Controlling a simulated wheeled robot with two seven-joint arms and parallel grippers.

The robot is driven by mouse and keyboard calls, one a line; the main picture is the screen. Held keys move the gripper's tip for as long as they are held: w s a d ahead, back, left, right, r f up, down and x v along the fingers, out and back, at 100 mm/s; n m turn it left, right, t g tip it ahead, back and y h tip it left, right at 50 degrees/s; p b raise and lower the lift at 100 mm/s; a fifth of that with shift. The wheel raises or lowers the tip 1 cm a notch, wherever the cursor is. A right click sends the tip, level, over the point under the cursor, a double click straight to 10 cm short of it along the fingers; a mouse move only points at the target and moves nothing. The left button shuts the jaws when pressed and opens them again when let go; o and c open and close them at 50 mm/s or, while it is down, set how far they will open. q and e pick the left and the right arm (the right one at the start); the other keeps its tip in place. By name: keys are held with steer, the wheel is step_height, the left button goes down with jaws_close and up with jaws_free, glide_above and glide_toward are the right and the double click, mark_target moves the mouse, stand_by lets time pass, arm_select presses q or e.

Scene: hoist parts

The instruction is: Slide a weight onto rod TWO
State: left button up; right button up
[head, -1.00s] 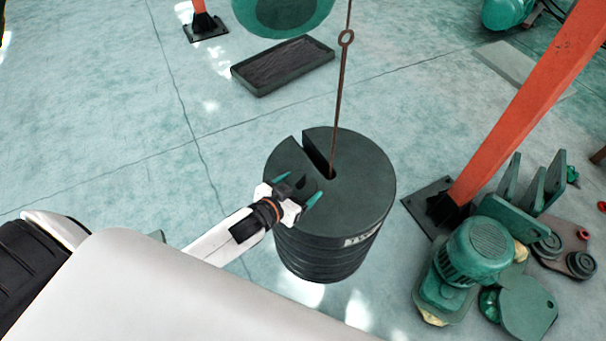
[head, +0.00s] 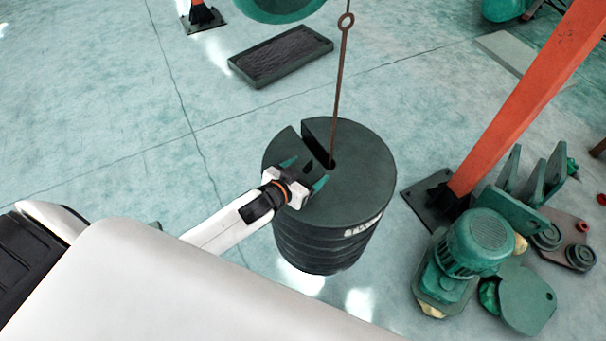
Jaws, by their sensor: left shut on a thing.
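A stack of dark green round weights (head: 352,190) hangs around a thin rusty rod (head: 340,85) with a ring at its upper part. The top weight has a slot open toward the upper left, and the rod stands at the slot's inner end. A pale label shows on the stack's side. My left gripper (head: 306,175) is over the left part of the top weight, its teal fingertips on either side of a small dark part there. It is shut on the weight; the exact contact is hard to see. No rod number is readable. My right gripper is out of view.
An orange post (head: 525,95) on a dark base plate slants up at right. A green motor (head: 470,250) and several loose parts lie below it. A shallow dark tray (head: 280,57) lies behind the stack. The floor at left is clear.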

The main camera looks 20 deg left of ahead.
mark_target(330, 153)
arm_select(q)
steer(key=shift+w+d+f+b, duration=0.15)
steer(key=shift+w+b, duration=0.25)
steer(key=shift+w, duration=0.3)
steer(key=shift+w+d+b, duration=0.2)
steer(key=shift+w+b, duration=0.2)
steer(key=shift+w, duration=0.35)
steer(key=shift+w+d+f+b, duration=0.15)
steer(key=shift+w+b, duration=0.25)
steer(key=shift+w, duration=0.3)
steer(key=shift+w+d+r, duration=0.1)
steer(key=shift+w+d, duration=0.15)
steer(key=shift+w, duration=0.8)
steer(key=shift+w+d+b, duration=0.25)
steer(key=shift+w+b, duration=0.05)
steer(key=shift+w, duration=0.8)
steer(key=shift+w+d+b, duration=0.25)
steer(key=shift+w+b, duration=0.05)
steer(key=shift+w, duration=0.9)
steer(key=shift+f, duration=0.35)
steer(key=shift+f+b, duration=0.9)
steer(key=shift+f, duration=0.1)
steer(key=shift+f, duration=0.1)
steer(key=shift+f, duration=0.25)
steer(key=shift+f, duration=0.1)
